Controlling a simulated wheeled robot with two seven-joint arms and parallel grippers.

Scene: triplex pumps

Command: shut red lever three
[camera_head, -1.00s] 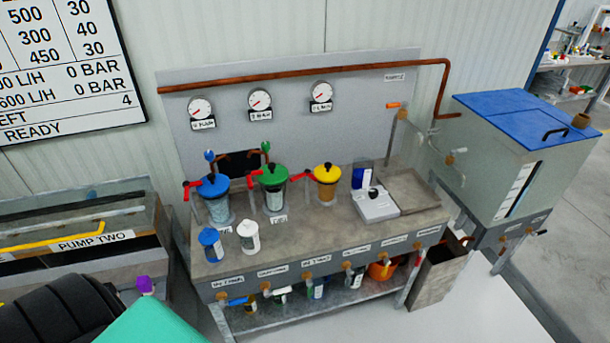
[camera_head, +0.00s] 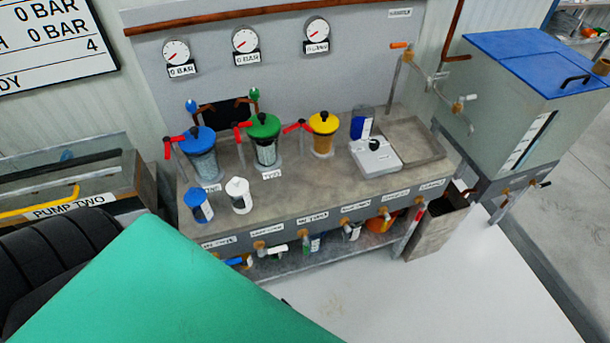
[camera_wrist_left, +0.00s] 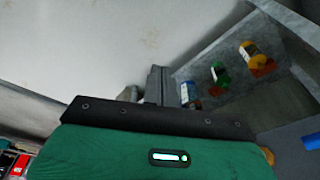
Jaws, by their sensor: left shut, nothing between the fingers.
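Three red levers stand at the bench's filter pots: one left of the blue-lidded pot (camera_head: 174,140), one by the green-lidded pot (camera_head: 243,126), and the third red lever (camera_head: 296,127) left of the yellow-lidded pot (camera_head: 323,136). The third lever's bar slopes slightly across its post. Another red handle (camera_head: 416,218) shows at the bench's right front. No number is readable on any lever. My left gripper (camera_wrist_left: 157,85) is shut and empty in the left wrist view, with pale floor beyond it. Its fingertips do not show in the head view. My right gripper is not in view.
The bench front (camera_head: 290,233) carries a row of labelled taps. Small bottles, including a blue one (camera_wrist_left: 190,94), stand on the shelf below. A grey bin (camera_head: 437,228) and blue-lidded tank (camera_head: 530,95) stand right. Pale floor (camera_head: 350,295) is clear in front.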

